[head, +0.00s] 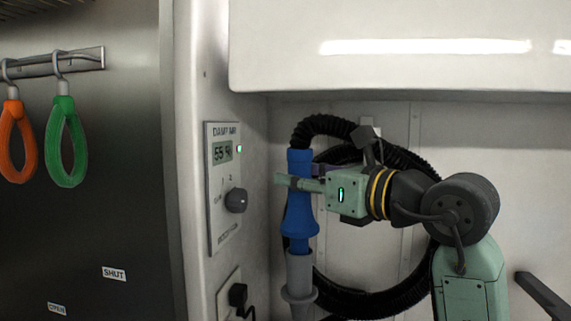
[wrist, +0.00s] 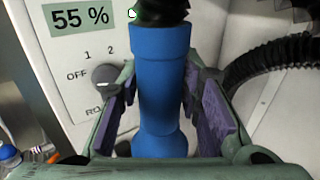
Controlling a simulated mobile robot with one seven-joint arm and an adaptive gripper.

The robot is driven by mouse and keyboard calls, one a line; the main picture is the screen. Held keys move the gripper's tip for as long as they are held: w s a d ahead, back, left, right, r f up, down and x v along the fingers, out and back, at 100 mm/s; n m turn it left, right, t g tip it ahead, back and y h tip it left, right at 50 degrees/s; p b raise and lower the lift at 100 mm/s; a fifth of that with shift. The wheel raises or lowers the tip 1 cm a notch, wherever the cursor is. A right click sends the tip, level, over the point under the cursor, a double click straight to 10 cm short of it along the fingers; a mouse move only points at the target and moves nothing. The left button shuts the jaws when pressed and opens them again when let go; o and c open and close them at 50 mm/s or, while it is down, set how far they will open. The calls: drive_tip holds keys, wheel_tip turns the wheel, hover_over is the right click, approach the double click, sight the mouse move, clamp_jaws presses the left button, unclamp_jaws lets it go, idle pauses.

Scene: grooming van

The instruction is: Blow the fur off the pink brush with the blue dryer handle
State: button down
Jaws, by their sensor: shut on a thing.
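The blue dryer handle (head: 300,196) stands upright in the head view, with its lower end in or just above a grey holder (head: 300,275) on the wall. A black ribbed hose (head: 325,124) runs from its top. My gripper (head: 300,184) is shut on the handle around its middle. In the wrist view the handle (wrist: 160,90) lies between the purple finger pads of my gripper (wrist: 165,110). The pink brush is not in view in either picture.
A control panel (head: 222,165) reading 55 % with a dark knob (head: 236,200) is left of the handle. A plug (head: 238,294) sits below it. Green (head: 65,145) and orange (head: 14,140) loops hang at far left. A white cabinet (head: 400,45) overhangs above. Coiled hose (head: 385,303) hangs behind my arm.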

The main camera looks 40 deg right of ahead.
sight(308, 214)
drive_tip(key=shift+s+f, duration=0.3)
drive_tip(key=shift+f, duration=0.45)
drive_tip(key=shift+w+f, duration=0.1)
drive_tip(key=shift+f, duration=1.95)
drive_tip(key=shift+w+d, duration=0.8)
drive_tip(key=shift+r, duration=0.15)
